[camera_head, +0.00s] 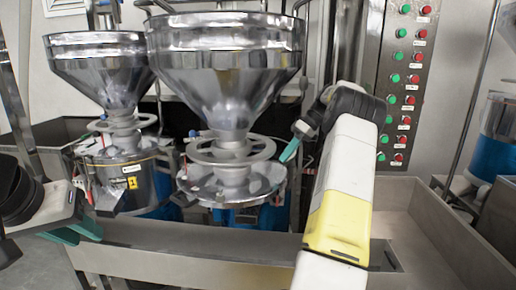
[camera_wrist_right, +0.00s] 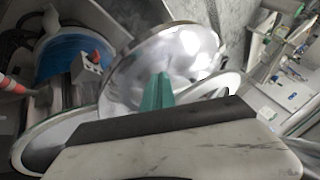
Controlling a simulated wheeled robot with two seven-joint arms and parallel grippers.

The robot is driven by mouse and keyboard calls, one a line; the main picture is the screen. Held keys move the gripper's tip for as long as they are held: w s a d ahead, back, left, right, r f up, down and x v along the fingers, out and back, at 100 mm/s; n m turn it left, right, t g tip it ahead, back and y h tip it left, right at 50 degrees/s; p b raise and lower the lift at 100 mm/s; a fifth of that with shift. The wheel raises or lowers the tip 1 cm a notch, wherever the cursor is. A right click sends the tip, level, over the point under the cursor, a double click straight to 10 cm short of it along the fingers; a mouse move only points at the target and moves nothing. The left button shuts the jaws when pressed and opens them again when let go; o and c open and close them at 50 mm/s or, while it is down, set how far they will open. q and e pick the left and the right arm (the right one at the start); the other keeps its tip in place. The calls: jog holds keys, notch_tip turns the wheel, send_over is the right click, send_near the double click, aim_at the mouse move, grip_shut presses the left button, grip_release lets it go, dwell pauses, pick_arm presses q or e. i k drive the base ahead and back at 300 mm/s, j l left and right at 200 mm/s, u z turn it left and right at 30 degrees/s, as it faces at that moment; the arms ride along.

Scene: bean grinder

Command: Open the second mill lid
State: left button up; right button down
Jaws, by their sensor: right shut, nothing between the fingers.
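Two steel mills stand side by side in the head view. The left mill has a large funnel hopper (camera_head: 98,70). The nearer mill, in the middle, has a bigger funnel hopper (camera_head: 228,75) above a round handwheel-like ring (camera_head: 205,153) and a steel disc cover. Which one is the second mill, and whether its lid is raised, I cannot tell. My right gripper (camera_head: 291,149) is just right of the ring, below the middle hopper. It is shut and empty. In the right wrist view its green fingertips (camera_wrist_right: 157,92) overlap a shiny curved steel surface (camera_wrist_right: 180,60). My left gripper (camera_head: 78,232) is low at the left, away from the mills.
A control panel (camera_head: 403,75) with red and green buttons stands behind my right arm. A steel trough edge (camera_head: 190,243) runs in front of the mills. Another blue and steel machine (camera_head: 494,140) is at the far right. Pipes stand close behind the hoppers.

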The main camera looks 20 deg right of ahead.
aim_at(228, 67)
jog(key=i+l, duration=0.7)
